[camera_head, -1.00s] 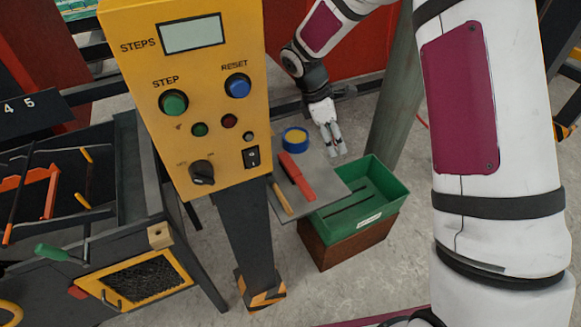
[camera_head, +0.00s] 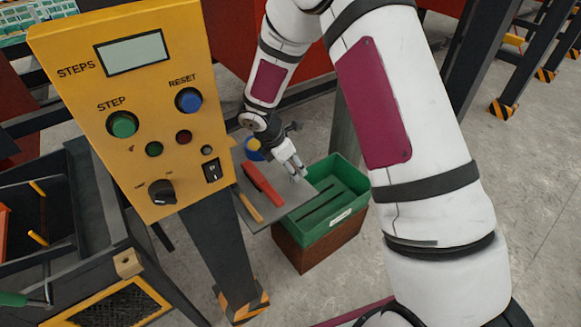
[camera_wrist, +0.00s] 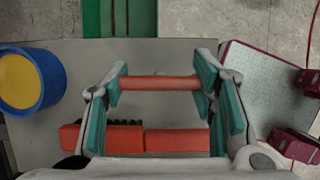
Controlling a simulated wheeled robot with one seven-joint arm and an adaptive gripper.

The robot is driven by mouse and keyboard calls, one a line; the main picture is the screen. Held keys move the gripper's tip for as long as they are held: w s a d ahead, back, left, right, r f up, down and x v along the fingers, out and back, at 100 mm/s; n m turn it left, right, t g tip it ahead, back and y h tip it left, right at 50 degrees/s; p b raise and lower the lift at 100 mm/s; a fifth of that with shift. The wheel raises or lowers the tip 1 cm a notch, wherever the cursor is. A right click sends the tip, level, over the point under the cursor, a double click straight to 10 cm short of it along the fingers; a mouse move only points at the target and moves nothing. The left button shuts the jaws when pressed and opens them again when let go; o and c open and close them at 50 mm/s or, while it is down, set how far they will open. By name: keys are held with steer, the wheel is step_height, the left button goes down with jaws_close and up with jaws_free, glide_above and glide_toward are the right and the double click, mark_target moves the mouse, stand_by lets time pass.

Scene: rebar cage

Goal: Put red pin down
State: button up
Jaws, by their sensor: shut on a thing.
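A thin red pin (camera_wrist: 160,83) spans between the teal finger pads of my gripper (camera_wrist: 162,88) in the wrist view, and the fingers are shut on it. In the head view my gripper (camera_head: 292,168) is over the right part of a grey plate (camera_head: 272,222), close to the green bin. The pin is too small to make out there. I cannot tell whether the pin touches the plate.
A red tool (camera_head: 262,185) and a wooden handle (camera_head: 247,207) lie on the plate. A blue and yellow roll (camera_head: 252,148) is partly hidden behind my arm. The green bin (camera_head: 335,222) is right of the plate. A yellow control panel (camera_head: 130,110) stands at left.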

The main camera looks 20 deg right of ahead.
steer(key=shift+f, duration=0.4)
steer(key=shift+f, duration=0.15)
steer(key=o, duration=1.2)
